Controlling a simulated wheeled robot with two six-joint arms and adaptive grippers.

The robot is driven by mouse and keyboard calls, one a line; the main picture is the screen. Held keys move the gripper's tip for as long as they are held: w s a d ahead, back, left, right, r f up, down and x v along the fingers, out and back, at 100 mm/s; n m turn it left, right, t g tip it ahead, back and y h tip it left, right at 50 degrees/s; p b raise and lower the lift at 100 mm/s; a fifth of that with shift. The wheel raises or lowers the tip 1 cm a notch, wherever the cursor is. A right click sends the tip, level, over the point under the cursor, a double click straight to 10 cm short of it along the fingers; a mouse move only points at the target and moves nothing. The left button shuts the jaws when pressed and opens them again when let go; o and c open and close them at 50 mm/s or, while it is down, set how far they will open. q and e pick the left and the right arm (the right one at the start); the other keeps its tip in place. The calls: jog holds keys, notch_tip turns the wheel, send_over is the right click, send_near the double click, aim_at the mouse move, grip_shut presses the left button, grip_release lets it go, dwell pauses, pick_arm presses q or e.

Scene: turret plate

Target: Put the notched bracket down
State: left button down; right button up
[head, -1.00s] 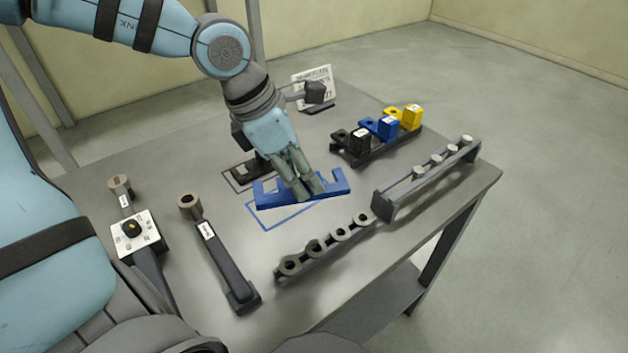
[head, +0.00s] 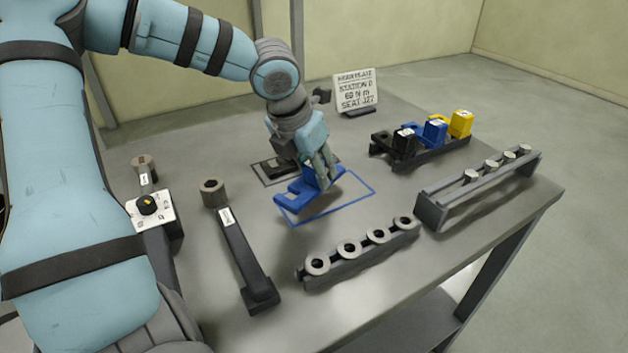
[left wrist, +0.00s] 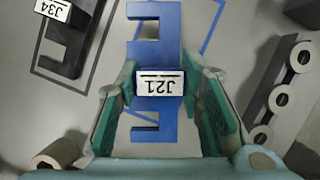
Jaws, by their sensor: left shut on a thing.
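The blue notched bracket (head: 292,198) is in my left gripper (head: 321,176), over the left part of a blue outline (head: 352,203) on the table. I cannot tell whether it touches the tabletop. In the left wrist view the bracket (left wrist: 153,42) runs lengthwise, with its notches to one side. Its raised block, labelled J21, sits between the two green-padded fingers of the left gripper (left wrist: 160,85). The fingers hide part of the bracket in the head view. My right gripper is not in view.
A black bracket labelled J34 (left wrist: 67,38) lies in a dark outline beside the blue one. A rack of black, blue and yellow blocks (head: 425,150), a ring rack (head: 362,258), a peg rack (head: 480,190), a long-handled tool (head: 245,255) and a sign (head: 357,90) stand around.

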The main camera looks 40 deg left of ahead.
aim_at(311, 176)
pick_arm(q)
notch_tip(311, 176, down, 3)
jog(key=shift+f+b, duration=0.1)
jog(key=shift+b, duration=0.3)
jog(key=c, duration=1.1)
grip_release()
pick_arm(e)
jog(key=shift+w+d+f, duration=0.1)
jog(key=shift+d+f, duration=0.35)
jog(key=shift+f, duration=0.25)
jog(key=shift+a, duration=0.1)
